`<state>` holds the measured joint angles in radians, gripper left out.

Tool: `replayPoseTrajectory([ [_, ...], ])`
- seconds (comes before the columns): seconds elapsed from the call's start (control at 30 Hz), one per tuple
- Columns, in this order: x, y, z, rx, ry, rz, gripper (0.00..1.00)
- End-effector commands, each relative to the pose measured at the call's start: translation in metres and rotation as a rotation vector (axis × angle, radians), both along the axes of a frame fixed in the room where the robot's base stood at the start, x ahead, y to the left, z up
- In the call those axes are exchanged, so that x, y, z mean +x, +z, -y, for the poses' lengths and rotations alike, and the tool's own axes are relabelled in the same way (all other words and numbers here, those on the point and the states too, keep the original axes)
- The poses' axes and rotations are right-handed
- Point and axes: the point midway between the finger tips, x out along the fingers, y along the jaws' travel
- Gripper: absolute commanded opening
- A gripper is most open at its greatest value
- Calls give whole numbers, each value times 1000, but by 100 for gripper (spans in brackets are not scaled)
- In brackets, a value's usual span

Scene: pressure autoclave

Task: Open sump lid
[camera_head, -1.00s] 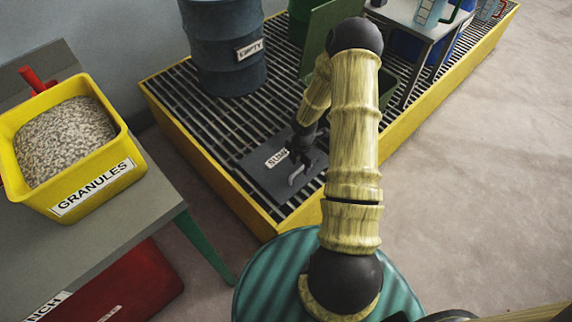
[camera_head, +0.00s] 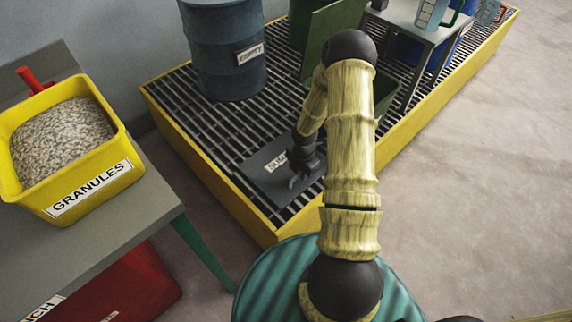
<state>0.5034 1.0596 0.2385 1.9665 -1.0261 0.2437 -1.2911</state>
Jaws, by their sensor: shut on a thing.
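The sump lid (camera_head: 262,185) is a dark grey plate with a white label, set in the grating of a yellow-edged spill platform near its front corner. My gripper (camera_head: 301,175) is over the right part of the lid, shut on the lid's small grey handle. The gripper and my forearm hide part of the label and the lid's right side. The lid looks about level with the grating; I cannot tell whether it is slightly raised.
A blue-grey drum (camera_head: 226,60) stands on the grating (camera_head: 190,110) behind the lid. A green container (camera_head: 322,40) and a metal stand (camera_head: 432,42) are farther back. A yellow granules bin (camera_head: 70,150) sits on a bench at left. Open floor lies at right.

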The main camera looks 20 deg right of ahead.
Motion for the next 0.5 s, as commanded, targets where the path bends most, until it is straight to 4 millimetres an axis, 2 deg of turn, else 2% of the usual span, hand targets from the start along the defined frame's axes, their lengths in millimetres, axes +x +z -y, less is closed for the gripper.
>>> replayPoseTrajectory([
  [0.5, 11, 32, -5, 2, 3, 5, 0],
])
